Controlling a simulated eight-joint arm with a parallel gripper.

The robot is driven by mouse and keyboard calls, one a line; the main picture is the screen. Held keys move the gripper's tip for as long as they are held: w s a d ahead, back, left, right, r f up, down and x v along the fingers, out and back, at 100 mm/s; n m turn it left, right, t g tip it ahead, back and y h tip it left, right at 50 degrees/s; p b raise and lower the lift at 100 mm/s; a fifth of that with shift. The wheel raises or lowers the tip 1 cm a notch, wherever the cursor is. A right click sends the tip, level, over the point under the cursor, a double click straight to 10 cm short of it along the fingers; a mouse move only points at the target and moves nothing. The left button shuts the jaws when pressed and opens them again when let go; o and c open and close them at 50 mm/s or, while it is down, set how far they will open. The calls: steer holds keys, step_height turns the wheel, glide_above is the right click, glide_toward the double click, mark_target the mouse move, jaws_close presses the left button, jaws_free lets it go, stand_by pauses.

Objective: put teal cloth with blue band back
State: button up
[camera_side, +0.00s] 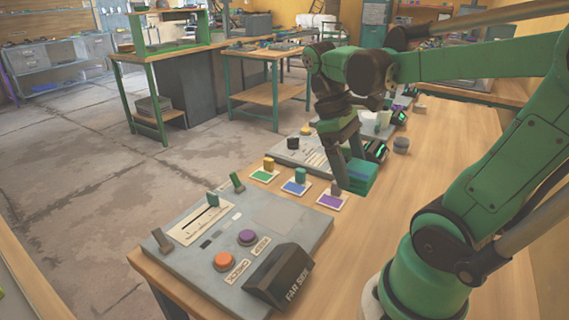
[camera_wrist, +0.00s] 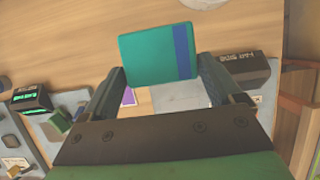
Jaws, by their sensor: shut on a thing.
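The teal cloth with a blue band (camera_side: 360,177) is a folded rectangular block in the side view. My gripper (camera_side: 352,166) is shut on it and holds it over the wooden table. In the wrist view the teal cloth (camera_wrist: 158,55) lies between the fingertips of my gripper (camera_wrist: 158,78), with its blue band toward the right. I cannot tell how far the cloth is above the table. The place where it belongs cannot be made out.
A grey control panel (camera_side: 270,205) with orange and purple buttons stands in front, with a dark "FAR SIDE" box (camera_side: 280,278) on it. A grey round piece (camera_side: 401,145) is on the table.

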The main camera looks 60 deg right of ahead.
mark_target(344, 246)
step_height(344, 246, down, 15)
steer(key=o, duration=1)
steer(key=shift+r, duration=0.15)
steer(key=v, duration=1.1)
steer(key=w+a+t, duration=0.2)
steer(key=a+t, duration=0.1)
steer(key=t, duration=0.1)
steer(key=w+a+r+t, duration=0.1)
steer(key=w+a+t, duration=0.1)
steer(key=a+t, duration=0.1)
steer(key=w+a+r+t, duration=0.1)
steer(key=w+a+t, duration=0.1)
steer(key=a+t, duration=0.2)
steer(key=shift+w+r+t, duration=0.15)
steer(key=shift+t, duration=0.15)
